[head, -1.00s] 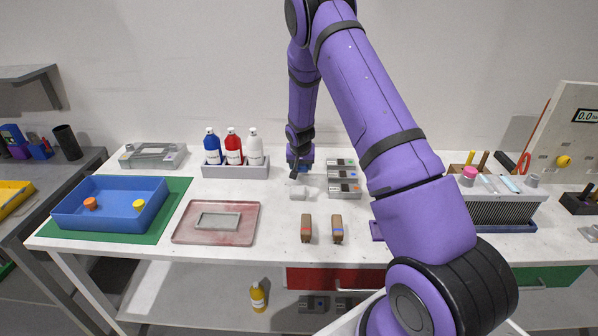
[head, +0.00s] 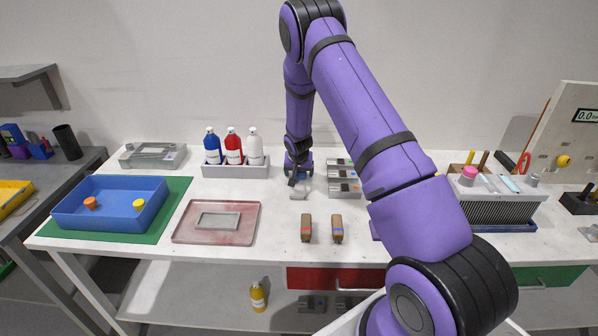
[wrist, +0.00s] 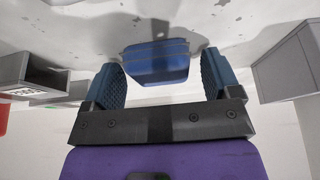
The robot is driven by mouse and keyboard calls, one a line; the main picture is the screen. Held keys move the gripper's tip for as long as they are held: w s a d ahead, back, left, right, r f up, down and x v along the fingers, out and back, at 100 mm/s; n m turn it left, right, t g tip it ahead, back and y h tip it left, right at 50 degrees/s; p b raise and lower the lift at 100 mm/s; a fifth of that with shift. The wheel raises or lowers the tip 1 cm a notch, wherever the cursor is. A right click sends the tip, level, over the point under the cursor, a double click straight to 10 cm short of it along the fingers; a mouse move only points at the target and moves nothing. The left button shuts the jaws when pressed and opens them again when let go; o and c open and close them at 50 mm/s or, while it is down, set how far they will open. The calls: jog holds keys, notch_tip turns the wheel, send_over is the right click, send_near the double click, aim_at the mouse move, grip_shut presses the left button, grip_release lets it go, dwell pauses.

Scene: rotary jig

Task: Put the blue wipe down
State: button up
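The blue wipe (wrist: 156,62) is a small blue block in the wrist view, lying between and just beyond my fingertips. My gripper (wrist: 160,80) has its two teal-padded fingers spread apart. A clear gap shows between the wipe and the right finger; the wipe's left edge lies close to the left finger, and I cannot tell if they touch. In the head view my gripper (head: 298,178) points down low over the back middle of the white table (head: 275,215). The wipe is hard to make out there behind the gripper.
A small pale object (head: 299,191) sits just in front of my gripper. The grey stacked trays (head: 343,180) stand close to its right, the bottle rack (head: 235,171) to its left. Two brown blocks (head: 306,229) (head: 337,229) stand nearer the front edge.

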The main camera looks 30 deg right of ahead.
jog(key=s+a+r+n+y, duration=0.1)
jog(key=s+a+r, duration=0.3)
jog(key=s+r, duration=0.55)
jog(key=s+a+r+n, duration=0.1)
jog(key=s+a+r, duration=0.3)
jog(key=r, duration=1.1)
jog(key=s+a+r+n+y, duration=0.1)
jog(key=s+a+r, duration=0.3)
jog(key=s+r, duration=0.55)
jog(key=s+a+r+n, duration=0.1)
jog(key=s+a+r, duration=0.1)
jog(key=s, duration=0.5)
jog(key=s+a+r+n+t, duration=0.1)
jog(key=s+a+r, duration=0.1)
jog(key=s+r, duration=0.2)
jog(key=s+a+r+n, duration=0.1)
jog(key=s+a+r, duration=0.1)
jog(key=s, duration=0.8)
jog(key=shift+s+r+n+y, duration=0.3)
jog(key=shift+s+r+n, duration=0.1)
jog(key=shift+r, duration=0.45)
